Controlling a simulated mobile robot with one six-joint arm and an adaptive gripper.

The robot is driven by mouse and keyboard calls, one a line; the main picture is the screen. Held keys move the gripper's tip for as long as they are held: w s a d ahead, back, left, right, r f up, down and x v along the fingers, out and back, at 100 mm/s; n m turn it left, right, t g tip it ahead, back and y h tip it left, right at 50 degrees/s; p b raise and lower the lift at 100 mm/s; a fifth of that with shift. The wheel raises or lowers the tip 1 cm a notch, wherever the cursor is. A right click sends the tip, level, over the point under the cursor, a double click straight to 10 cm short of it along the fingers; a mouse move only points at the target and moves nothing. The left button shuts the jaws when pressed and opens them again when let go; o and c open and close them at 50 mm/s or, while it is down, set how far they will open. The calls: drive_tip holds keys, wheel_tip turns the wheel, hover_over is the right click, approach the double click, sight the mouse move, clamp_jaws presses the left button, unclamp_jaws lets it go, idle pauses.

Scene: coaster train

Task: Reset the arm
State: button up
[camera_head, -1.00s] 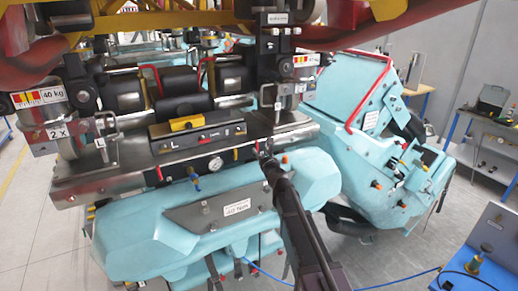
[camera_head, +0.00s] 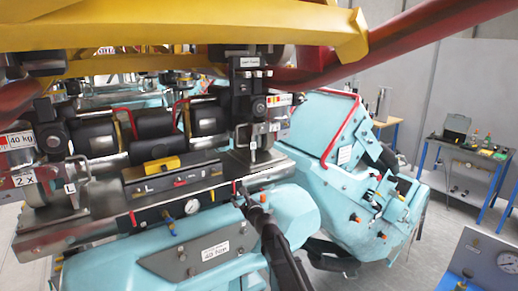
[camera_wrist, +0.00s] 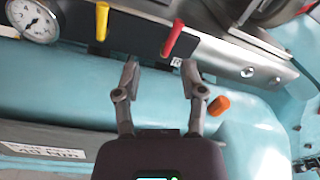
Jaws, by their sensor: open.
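My gripper (camera_wrist: 160,75) is open and empty in the wrist view, its two fingers spread apart in front of a dark panel strip. A red lever (camera_wrist: 172,38) and a yellow lever (camera_wrist: 102,22) hang from that strip, just beyond the fingertips. In the head view my gripper (camera_head: 238,195) is at the front edge of the metal chassis, close to the red lever, and my dark arm reaches up to it from the bottom. I cannot tell whether a finger touches the lever.
The turquoise coaster car (camera_head: 340,170) fills the middle. A round gauge (camera_wrist: 33,20) sits left of the levers. Yellow and red beams (camera_head: 180,40) cross overhead. A workbench (camera_head: 465,145) stands at the right, and a blue-grey console (camera_head: 485,265) at the lower right.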

drive_tip(key=s+d+f+n+g+h, duration=0.1)
drive_tip(key=s+d+f+n+g, duration=0.3)
drive_tip(key=s+f+n, duration=0.4)
drive_tip(key=s+d+f+n+g+h, duration=0.1)
drive_tip(key=s+d+f+n+g, duration=0.4)
drive_tip(key=n, duration=0.5)
drive_tip(key=s+d+f+n+g+h, duration=0.3)
drive_tip(key=s+d+n+h, duration=0.1)
drive_tip(key=s+d, duration=0.4)
drive_tip(key=s+d+f+n+g+h, duration=0.2)
drive_tip(key=s+d+f+n+h, duration=0.1)
drive_tip(key=s+d, duration=0.5)
wheel_tip(320, 180, down, 22)
drive_tip(key=s+g+b, duration=0.1)
drive_tip(key=s+b, duration=0.2)
drive_tip(key=b, duration=1.9)
drive_tip(key=shift+b, duration=0.4)
